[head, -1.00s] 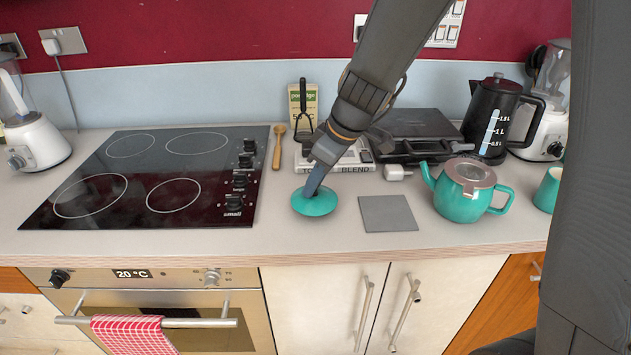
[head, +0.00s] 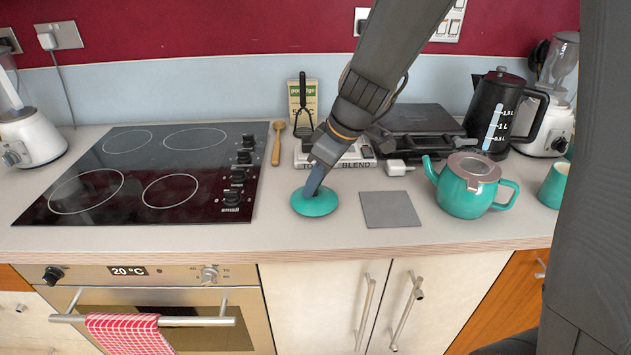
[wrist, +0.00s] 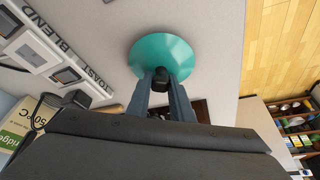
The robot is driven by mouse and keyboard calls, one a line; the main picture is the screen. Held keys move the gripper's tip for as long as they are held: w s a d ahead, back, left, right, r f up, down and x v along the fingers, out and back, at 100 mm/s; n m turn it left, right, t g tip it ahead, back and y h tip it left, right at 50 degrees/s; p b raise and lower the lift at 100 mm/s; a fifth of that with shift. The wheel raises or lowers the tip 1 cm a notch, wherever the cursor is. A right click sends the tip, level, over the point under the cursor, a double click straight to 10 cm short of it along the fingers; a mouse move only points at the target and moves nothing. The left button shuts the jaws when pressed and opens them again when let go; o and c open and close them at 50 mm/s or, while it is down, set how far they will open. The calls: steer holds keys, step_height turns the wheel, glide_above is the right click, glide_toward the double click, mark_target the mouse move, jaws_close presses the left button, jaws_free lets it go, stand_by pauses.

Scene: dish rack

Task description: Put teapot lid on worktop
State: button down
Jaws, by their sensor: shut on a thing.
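The teal teapot lid (head: 314,205) is at the worktop (head: 285,236) surface, between the hob and the grey square mat. My gripper (head: 314,186) points down at it from above. In the wrist view my gripper (wrist: 161,82) is shut on the dark knob of the lid (wrist: 160,52). The lid looks about level; I cannot tell whether its underside touches the worktop. The teal teapot (head: 468,192) stands to the right, with a pinkish-grey disc showing at its top.
The black hob (head: 150,175) lies left. The grey mat (head: 390,209) lies just right of the lid. The worktop in front of the lid is clear.

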steer(key=shift+f, duration=0.2)
steer(key=c, duration=1.5)
jaws_free()
steer(key=c, duration=0.4)
steer(key=shift+r, duration=0.2)
steer(key=shift+s+d+r, duration=0.15)
steer(key=shift+d+r, duration=0.1)
steer(key=shift+r, duration=0.3)
steer(key=shift+r, duration=0.1)
steer(key=p+v, duration=0.7)
steer(key=v, duration=0.6)
steer(key=shift+r, duration=0.2)
